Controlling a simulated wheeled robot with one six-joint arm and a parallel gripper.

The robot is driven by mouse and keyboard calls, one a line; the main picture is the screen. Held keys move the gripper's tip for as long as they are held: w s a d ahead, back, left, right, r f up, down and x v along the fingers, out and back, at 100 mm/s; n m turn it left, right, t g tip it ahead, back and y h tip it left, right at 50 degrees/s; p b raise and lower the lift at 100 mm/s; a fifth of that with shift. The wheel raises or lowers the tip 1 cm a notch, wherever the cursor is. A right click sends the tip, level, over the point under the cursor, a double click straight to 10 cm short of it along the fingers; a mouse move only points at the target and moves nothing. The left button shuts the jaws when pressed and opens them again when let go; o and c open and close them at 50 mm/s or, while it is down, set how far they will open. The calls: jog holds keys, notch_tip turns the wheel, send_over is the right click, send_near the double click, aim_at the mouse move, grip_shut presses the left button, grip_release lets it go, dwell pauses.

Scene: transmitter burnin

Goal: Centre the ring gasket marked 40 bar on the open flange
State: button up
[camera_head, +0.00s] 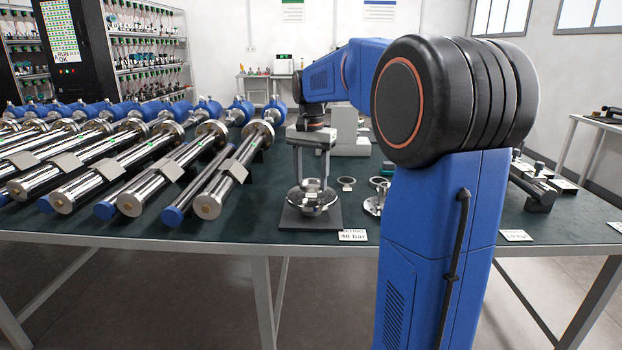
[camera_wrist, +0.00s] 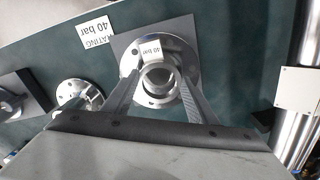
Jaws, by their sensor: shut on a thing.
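The open flange (camera_head: 314,208) is a shiny round metal disc with bolt holes on a grey square plate (camera_head: 291,222) near the table's front edge. It also shows in the wrist view (camera_wrist: 141,63). My gripper (camera_head: 312,186) points down over it. The ring lies over the flange's middle in that view. The fingers hide part of its edge. I cannot tell whether it touches the flange.
A card (camera_head: 352,235) reading 40 bar lies at the table's front edge. Another flange (camera_head: 374,204) stands to the right. Several steel transmitters with blue ends (camera_head: 216,190) fill the table's left side.

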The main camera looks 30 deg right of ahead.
jog(key=shift+f, duration=1.05)
jog(key=o, duration=1.2)
notch_tip(320, 180, up, 17)
jog(key=shift+r, duration=0.2)
